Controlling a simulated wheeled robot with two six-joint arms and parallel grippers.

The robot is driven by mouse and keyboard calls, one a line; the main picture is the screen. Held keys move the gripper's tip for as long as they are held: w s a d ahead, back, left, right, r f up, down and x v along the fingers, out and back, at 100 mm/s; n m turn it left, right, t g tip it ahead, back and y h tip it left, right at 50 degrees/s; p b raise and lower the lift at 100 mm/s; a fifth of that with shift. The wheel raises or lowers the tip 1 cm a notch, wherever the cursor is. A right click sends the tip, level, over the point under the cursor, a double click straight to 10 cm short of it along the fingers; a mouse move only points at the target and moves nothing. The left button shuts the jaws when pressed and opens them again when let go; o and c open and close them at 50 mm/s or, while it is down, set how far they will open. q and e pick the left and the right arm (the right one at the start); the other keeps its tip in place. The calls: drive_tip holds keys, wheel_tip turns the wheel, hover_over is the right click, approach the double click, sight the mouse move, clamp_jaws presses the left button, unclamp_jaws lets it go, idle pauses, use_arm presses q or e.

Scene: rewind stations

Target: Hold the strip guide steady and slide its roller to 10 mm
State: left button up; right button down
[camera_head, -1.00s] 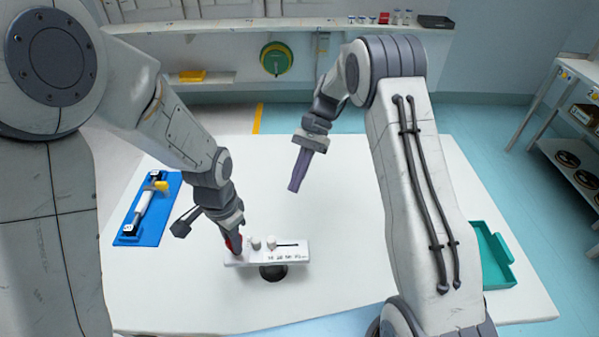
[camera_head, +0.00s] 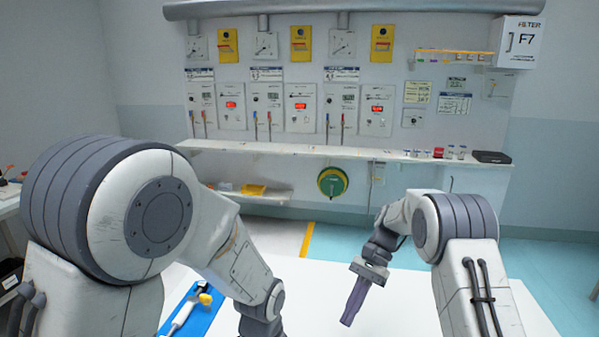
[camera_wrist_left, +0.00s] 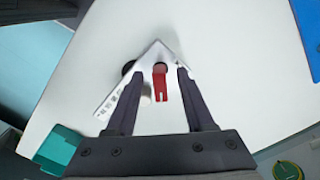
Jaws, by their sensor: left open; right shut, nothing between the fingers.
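The strip guide, a white plate with printed marks, shows in the left wrist view (camera_wrist_left: 109,104), its corner pointing away from me. A red tab (camera_wrist_left: 160,86) at its end lies between the fingers of my left gripper (camera_wrist_left: 160,74), which is open. I cannot tell whether the fingers touch it. A pale round knob (camera_wrist_left: 146,93), perhaps the roller, is partly hidden by a finger, so its setting cannot be read. In the head view the guide and left gripper are out of frame. My right gripper (camera_head: 348,318) is shut and empty, pointing down above the white table.
The white table (camera_head: 300,300) is mostly clear. A blue mat (camera_head: 203,322) with a white, yellow-knobbed tool lies at left. A teal tray (camera_wrist_left: 60,146) shows in the left wrist view. Behind are a wall shelf (camera_head: 340,152), gauge panels and a green reel (camera_head: 332,182).

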use_arm(q)
wheel_tip(320, 180, up, 11)
use_arm(e)
drive_tip(key=s+a+r+n+t+h, duration=0.1)
drive_tip(key=s+a+r+n+h, duration=0.2)
drive_tip(key=s, duration=0.4)
drive_tip(key=s+a+r+n+t+h, duration=0.1)
drive_tip(key=s+a+r+n+t, duration=0.1)
drive_tip(key=s+a+r+n, duration=0.4)
use_arm(q)
drive_tip(key=s+d+n+h, duration=0.1)
drive_tip(key=s+n, duration=0.2)
drive_tip(key=s, duration=1.2)
drive_tip(key=shift+d+r, duration=0.15)
drive_tip(key=shift+r, duration=0.1)
use_arm(e)
drive_tip(key=s+d+f+n+t, duration=0.1)
drive_tip(key=s+n, duration=0.1)
drive_tip(key=s, duration=0.2)
drive_tip(key=s+f+n+t, duration=0.1)
drive_tip(key=s+n, duration=0.1)
drive_tip(key=s, duration=0.3)
drive_tip(key=s+d+n+t+h, duration=0.1)
drive_tip(key=s+n, duration=0.1)
drive_tip(key=s, duration=0.3)
drive_tip(key=shift+d+f+n+t, duration=0.3)
drive_tip(key=shift+f+n, duration=0.1)
use_arm(q)
drive_tip(key=shift+s, duration=0.15)
